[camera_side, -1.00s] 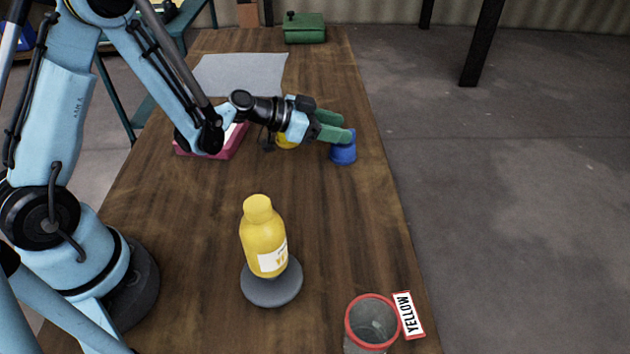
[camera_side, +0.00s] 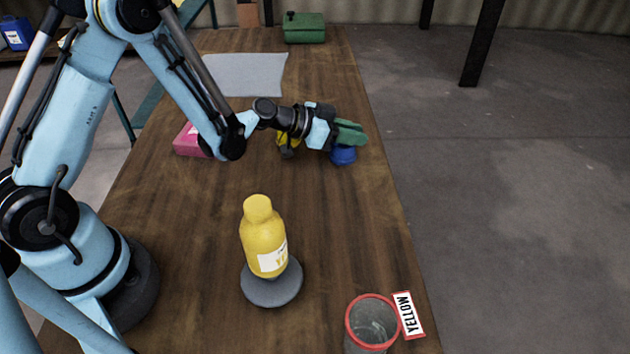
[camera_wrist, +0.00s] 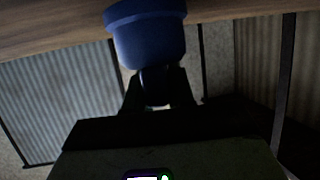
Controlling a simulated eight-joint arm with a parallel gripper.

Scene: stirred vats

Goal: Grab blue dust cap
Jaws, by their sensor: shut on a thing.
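The blue dust cap (camera_side: 343,156) stands on the wooden table near its right edge, partly covered by my gripper in the side view. My gripper (camera_side: 352,134) has green fingers, which are closed on the upper part of the cap. In the wrist view the cap (camera_wrist: 149,40) shows large at the top, with its wider rim against the table. The dark fingers (camera_wrist: 156,88) meet around its narrow end. The cap appears to rest on the table.
A yellow bottle (camera_side: 263,240) stands on a grey round base (camera_side: 271,287). A red-rimmed clear vat (camera_side: 371,322) stands beside a YELLOW label (camera_side: 408,314). A pink box (camera_side: 190,140) and a yellow object (camera_side: 285,141) are near my arm.

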